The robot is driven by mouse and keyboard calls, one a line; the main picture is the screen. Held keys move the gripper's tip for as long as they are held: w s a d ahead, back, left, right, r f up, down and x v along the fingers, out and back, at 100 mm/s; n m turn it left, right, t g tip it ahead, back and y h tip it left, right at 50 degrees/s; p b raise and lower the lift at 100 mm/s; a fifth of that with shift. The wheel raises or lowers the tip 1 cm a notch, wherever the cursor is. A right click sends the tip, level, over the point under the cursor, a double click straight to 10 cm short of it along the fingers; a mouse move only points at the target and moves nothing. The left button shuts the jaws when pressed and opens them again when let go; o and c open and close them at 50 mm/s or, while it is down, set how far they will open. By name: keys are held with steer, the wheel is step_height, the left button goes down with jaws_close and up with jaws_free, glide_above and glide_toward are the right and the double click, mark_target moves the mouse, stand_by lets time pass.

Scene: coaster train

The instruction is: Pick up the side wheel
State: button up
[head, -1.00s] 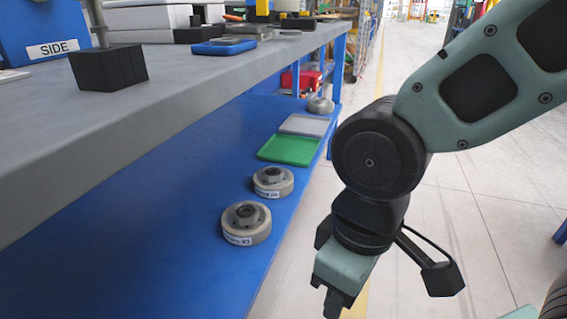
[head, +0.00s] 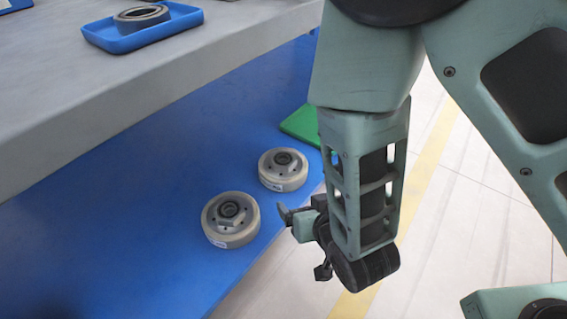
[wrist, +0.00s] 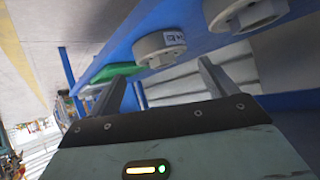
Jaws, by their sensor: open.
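Two round grey wheels with dark centre hubs lie flat on the blue lower shelf. The nearer wheel (head: 230,218) also shows at the top of the wrist view (wrist: 240,14). The farther wheel (head: 283,169) also shows in the wrist view (wrist: 158,50), with a label on its side. I cannot read the labels, so I cannot tell which is the side wheel. My gripper (head: 287,214) is just right of the wheels, by the shelf edge. In the wrist view its two fingers (wrist: 163,74) are apart with nothing between them, pointing toward the wheels without visible contact.
The grey tabletop (head: 110,85) overhangs the shelf (head: 150,190) on the left. A blue tray (head: 125,43) on it holds a dark ring. A green tray (head: 302,124) lies beyond the wheels, partly behind my arm. Open floor (head: 480,215) is to the right.

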steer(key=t, duration=0.1)
steer(key=n+t+y+b, duration=0.1)
steer(key=t+b, duration=0.1)
steer(key=b, duration=0.4)
glide_toward(281, 154)
steer(key=x, duration=0.6)
steer(key=shift+f, duration=0.45)
steer(key=shift+c, duration=0.4)
steer(key=c, duration=1.5)
steer(key=shift+r, duration=0.25)
jaws_close()
steer(key=shift+r, duration=0.1)
